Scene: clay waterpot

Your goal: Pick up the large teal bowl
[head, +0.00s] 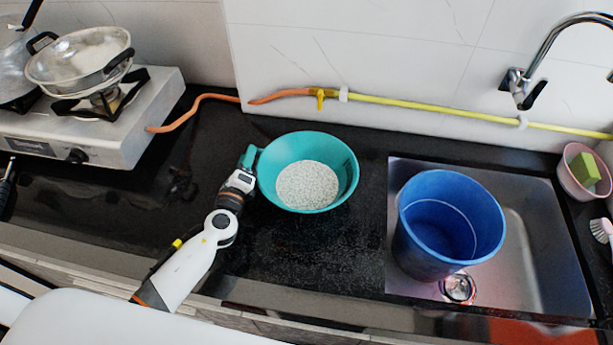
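The large teal bowl (343,188) stands upright on the black counter, left of the sink, with white grain-like contents (307,186) in its bottom. My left gripper (252,158) comes in from the lower left and is at the bowl's left rim. Its teal-coloured end overlaps or touches the rim in this view. The fingers are small and blend with the bowl's colour, so I cannot tell whether they are closed on the rim. My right gripper is not in view.
A blue bucket (420,245) stands in the sink (540,240) at right, under a curved tap (545,50). A stove (120,140) with a pan (80,55) is at left. A yellow and orange hose (430,103) runs along the wall. The counter before the bowl is clear.

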